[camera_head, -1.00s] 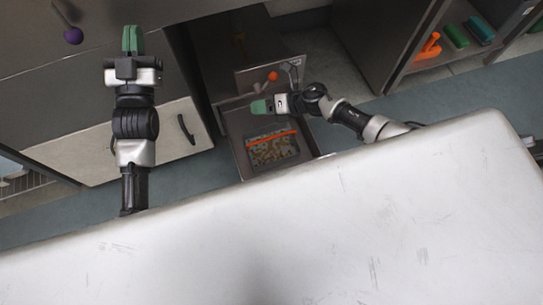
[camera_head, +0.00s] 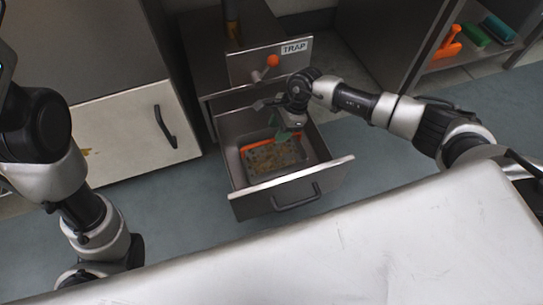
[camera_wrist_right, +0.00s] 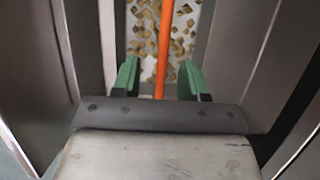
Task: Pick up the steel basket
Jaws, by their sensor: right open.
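The steel basket (camera_head: 275,163) sits inside an open drawer in the head view, with tan pieces in it and an orange handle (camera_head: 258,145) across its top. In the wrist view the handle (camera_wrist_right: 163,45) runs up the picture over the basket's tan pieces (camera_wrist_right: 180,30). My right gripper (camera_head: 279,128) is over the basket, partly hiding it. In the wrist view its green fingers (camera_wrist_right: 159,78) are open, one on each side of the handle and apart from it. My left arm shows at the left edge, its gripper outside the picture.
The drawer front (camera_head: 292,188) with its dark pull stands nearest me. Above the drawer is a panel marked TRAP (camera_head: 295,47) with an orange knob (camera_head: 272,61). A pale cabinet door (camera_head: 125,135) is at left, and a shelf with coloured items (camera_head: 475,37) at upper right.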

